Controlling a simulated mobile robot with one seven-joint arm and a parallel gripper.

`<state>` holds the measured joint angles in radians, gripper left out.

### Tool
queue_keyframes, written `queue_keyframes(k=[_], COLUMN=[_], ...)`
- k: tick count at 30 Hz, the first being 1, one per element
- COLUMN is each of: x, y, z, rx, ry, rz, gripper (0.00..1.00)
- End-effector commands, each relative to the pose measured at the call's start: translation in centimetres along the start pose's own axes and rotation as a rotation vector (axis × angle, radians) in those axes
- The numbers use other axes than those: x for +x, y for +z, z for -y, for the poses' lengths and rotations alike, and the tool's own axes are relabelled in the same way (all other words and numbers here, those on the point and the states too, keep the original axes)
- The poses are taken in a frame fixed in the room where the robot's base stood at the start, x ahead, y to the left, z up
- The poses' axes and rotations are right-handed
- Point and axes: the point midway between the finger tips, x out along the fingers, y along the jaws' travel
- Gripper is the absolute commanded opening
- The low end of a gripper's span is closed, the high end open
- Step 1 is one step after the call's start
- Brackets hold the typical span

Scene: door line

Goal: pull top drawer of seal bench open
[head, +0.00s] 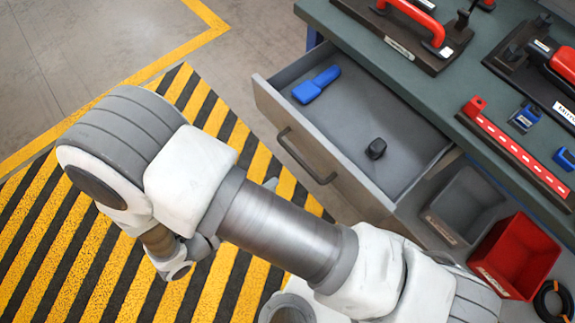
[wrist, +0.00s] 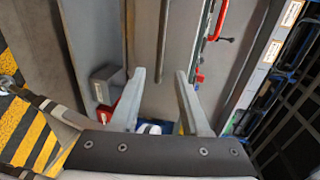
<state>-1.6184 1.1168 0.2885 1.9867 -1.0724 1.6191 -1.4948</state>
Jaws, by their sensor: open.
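The top drawer (head: 318,152) of the seal bench (head: 372,62) stands pulled out in the head view, its inside showing. Its dark bar handle (head: 299,158) is on the front face, with nothing gripping it there. In the head view my arm hides the fingers.
A grey bin (head: 466,205) and a red bin (head: 516,256) sit right of the drawer. Red-handled tools (head: 412,20) and a red rail (head: 512,150) lie on the bench top. Yellow-black striped floor (head: 235,285) lies beneath my arm. Plain floor (head: 80,50) is clear at upper left.

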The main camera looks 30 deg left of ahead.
Motion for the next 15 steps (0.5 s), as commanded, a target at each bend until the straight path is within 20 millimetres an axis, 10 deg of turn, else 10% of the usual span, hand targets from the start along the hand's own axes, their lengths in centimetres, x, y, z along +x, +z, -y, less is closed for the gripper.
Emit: queue_keyframes(k=[15], x=[-5.7], y=[0.0], z=[0.0], rx=[0.000], ry=[0.000], rz=[-0.001], gripper=[0.46])
